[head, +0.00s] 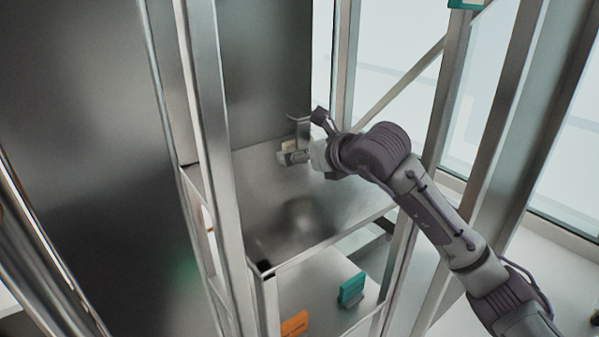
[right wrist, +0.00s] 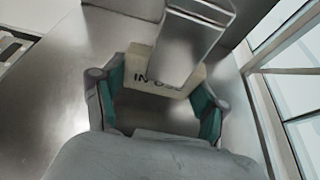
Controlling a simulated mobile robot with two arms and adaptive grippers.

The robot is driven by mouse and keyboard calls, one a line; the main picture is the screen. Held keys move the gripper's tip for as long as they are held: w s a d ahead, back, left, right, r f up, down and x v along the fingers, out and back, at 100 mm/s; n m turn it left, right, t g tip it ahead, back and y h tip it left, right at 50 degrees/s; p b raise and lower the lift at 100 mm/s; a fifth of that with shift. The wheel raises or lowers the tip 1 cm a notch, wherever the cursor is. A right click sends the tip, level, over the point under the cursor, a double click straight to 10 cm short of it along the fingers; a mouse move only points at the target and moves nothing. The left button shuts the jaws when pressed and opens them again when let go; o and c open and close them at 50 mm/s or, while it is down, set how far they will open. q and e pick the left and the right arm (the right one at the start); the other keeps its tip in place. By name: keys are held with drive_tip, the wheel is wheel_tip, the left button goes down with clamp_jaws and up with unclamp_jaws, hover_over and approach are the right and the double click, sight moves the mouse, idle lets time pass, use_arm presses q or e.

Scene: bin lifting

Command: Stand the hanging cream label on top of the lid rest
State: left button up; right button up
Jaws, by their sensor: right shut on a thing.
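The cream label (right wrist: 155,72) shows in the right wrist view with dark lettering, partly readable as "IN 0". My right gripper (right wrist: 163,95) is shut on it, with teal finger pads at its two sides. A metal bar (right wrist: 190,45) hides part of the label's face. In the head view the cream label (head: 288,146) is a small pale patch at my right gripper (head: 293,157), above the upper metal shelf. A thin metal bracket (head: 302,122) stands close behind it. I cannot tell for sure which part is the lid rest. My left gripper is not in view.
Metal posts (head: 210,130) frame the upper shelf (head: 265,205), whose front part is clear. On the lower shelf stand a teal label (head: 351,288) and an orange one (head: 295,324). Another teal piece (head: 465,4) is at the top edge. Windows lie to the right.

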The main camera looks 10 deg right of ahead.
sight(300, 180)
drive_tip(key=shift+w+f, duration=0.35)
drive_tip(key=shift+w, duration=0.2)
wheel_tip(300, 180, down, 4)
drive_tip(key=shift+r+b, duration=0.1)
drive_tip(key=shift+b, duration=0.35)
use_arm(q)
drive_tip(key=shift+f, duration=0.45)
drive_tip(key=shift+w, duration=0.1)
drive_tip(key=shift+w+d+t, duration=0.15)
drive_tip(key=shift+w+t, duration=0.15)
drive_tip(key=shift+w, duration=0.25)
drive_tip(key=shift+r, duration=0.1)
use_arm(e)
drive_tip(key=o, duration=1)
